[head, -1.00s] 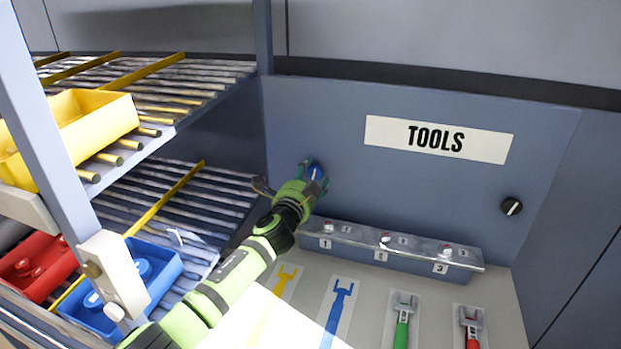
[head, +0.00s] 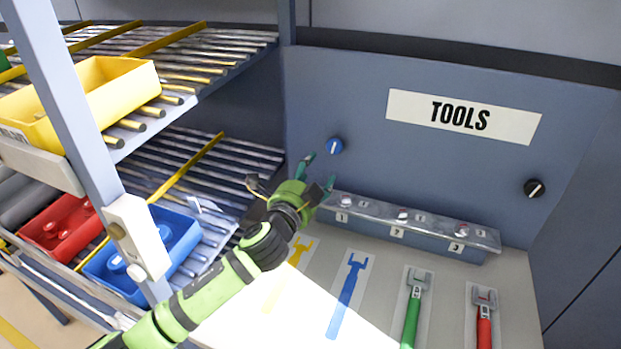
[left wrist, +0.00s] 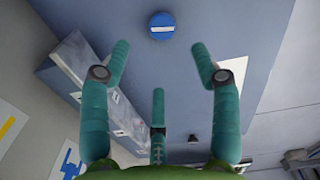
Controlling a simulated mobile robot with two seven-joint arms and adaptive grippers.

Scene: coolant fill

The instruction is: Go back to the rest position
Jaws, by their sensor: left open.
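My left gripper (head: 318,175) is open and empty in the head view, in front of the tool panel. It is a little below and apart from a blue knob (head: 334,146) on that panel. In the left wrist view, its teal fingers (left wrist: 160,85) are spread with nothing between them. The blue knob (left wrist: 161,25) lies beyond the fingertips there, its white mark horizontal in that picture. My right gripper is not in view.
A black knob (head: 534,188) is on the panel's right, under the TOOLS sign (head: 463,116). A numbered ledge (head: 380,222) runs below. Green (head: 412,315) and red (head: 484,325) wrenches lie on the counter. Left, a roller rack holds yellow (head: 110,90), red (head: 62,228) and blue (head: 180,235) bins.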

